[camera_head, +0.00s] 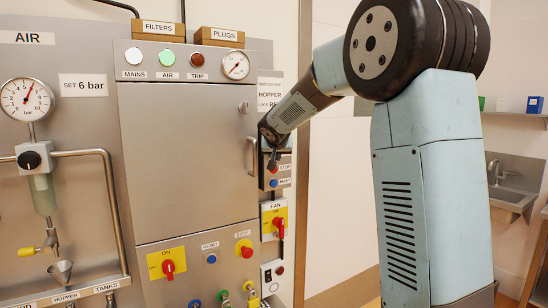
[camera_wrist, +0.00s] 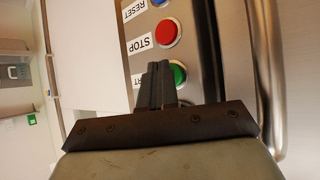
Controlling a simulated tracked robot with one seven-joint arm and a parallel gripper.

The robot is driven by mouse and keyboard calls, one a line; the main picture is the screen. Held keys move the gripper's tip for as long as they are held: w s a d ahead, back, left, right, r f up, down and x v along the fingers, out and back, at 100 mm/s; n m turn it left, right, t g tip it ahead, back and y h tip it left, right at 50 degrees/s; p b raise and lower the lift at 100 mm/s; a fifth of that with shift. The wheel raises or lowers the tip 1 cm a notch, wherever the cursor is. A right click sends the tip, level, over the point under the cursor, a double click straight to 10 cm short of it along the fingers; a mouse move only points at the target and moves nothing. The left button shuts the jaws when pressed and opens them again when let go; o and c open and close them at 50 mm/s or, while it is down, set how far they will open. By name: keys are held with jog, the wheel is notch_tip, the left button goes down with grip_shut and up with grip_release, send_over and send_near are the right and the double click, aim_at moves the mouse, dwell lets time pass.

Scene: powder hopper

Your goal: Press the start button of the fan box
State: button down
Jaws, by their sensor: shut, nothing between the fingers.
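The box with the buttons (camera_head: 264,179) is at the right side of the steel cabinet, above the yellow switch labelled FAN (camera_head: 277,218). In the wrist view it shows a green button (camera_wrist: 179,72) beside a partly covered label ending in "RT", a red STOP button (camera_wrist: 168,33) and a blue RESET button (camera_wrist: 159,2). My gripper (camera_head: 272,164) is at the upper part of this box; in the wrist view its fingers (camera_wrist: 158,72) are shut and empty, overlapping the edge of the green button. I cannot tell whether they touch it. In the head view the green button is hidden.
A steel door handle (camera_head: 252,156) stands out just left of my gripper; it also runs along the right in the wrist view (camera_wrist: 268,70). The cabinet (camera_head: 180,150) carries lamps, a gauge and a red-handled ON switch (camera_head: 168,265). A sink (camera_head: 513,195) is at far right.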

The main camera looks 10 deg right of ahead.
jog(key=shift+w, duration=0.2)
jog(key=shift+s, duration=0.15)
dwell(0.4)
jog(key=shift+s+d, duration=0.2)
jog(key=shift+s, duration=0.45)
jog(key=shift+s+d, duration=0.25)
jog(key=shift+s, duration=0.55)
jog(key=shift+s+d, duration=0.25)
jog(key=shift+s, duration=0.5)
jog(key=shift+s+d, duration=0.25)
jog(key=shift+s, duration=0.55)
